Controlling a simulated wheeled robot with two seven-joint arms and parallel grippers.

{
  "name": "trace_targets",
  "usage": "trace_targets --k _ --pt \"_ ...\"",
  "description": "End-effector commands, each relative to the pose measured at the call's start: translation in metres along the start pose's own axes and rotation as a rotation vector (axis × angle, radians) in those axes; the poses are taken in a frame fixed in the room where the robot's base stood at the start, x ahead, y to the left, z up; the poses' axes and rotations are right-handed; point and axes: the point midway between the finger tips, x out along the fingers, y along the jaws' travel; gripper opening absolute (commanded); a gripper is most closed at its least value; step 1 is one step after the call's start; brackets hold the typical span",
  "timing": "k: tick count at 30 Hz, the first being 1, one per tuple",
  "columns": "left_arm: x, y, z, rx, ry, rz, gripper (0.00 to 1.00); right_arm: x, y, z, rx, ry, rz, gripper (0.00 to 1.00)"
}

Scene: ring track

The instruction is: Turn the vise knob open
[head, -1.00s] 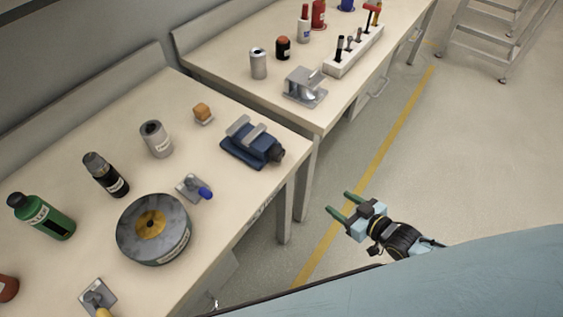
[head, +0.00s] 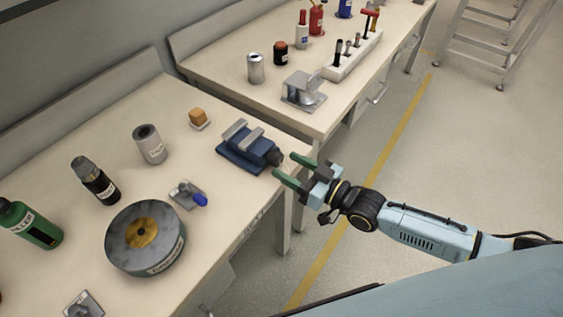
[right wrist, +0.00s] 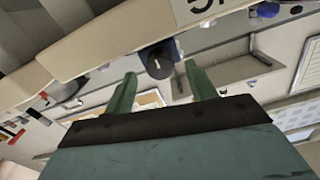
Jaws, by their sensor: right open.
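A blue vise (head: 247,147) with grey jaws stands on the near workbench, close to its right corner. Its dark round knob (head: 275,157) faces right, toward the bench edge. My right gripper (head: 289,169) is open, with its two green fingers pointing at the knob from the right. In the right wrist view the dark knob (right wrist: 158,64) shows between and just beyond the tips of the open fingers (right wrist: 158,78); I cannot tell whether they touch it. My left gripper is not in view.
The near bench (head: 62,155) also holds a grey disc (head: 120,250), a blue-handled clamp (head: 188,194), a grey can (head: 150,145), an orange block (head: 199,117) and bottles. A second bench (head: 220,62) stands behind, with a metal fixture (head: 303,92) and a tool rack (head: 352,57).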

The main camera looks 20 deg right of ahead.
Motion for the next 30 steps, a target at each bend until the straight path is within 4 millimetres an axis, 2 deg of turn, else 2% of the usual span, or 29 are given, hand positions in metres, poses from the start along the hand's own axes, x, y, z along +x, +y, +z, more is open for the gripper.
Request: trace_targets --k 1,6,17,27,30 --pt "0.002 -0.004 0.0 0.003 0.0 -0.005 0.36 0.009 0.0 -0.001 0.0 0.004 0.0 0.56" --pt "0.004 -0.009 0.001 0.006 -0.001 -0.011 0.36 0.026 0.0 0.0 0.0 0.001 0.0 0.56" --pt "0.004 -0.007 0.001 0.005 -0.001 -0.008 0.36 0.031 0.0 0.0 0.0 -0.001 0.001 0.56" --pt "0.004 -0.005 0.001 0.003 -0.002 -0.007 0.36 0.03 0.0 0.0 0.0 -0.001 0.001 0.13" --pt "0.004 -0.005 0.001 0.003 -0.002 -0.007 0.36 0.03 0.0 0.0 -0.001 -0.001 0.001 0.11"
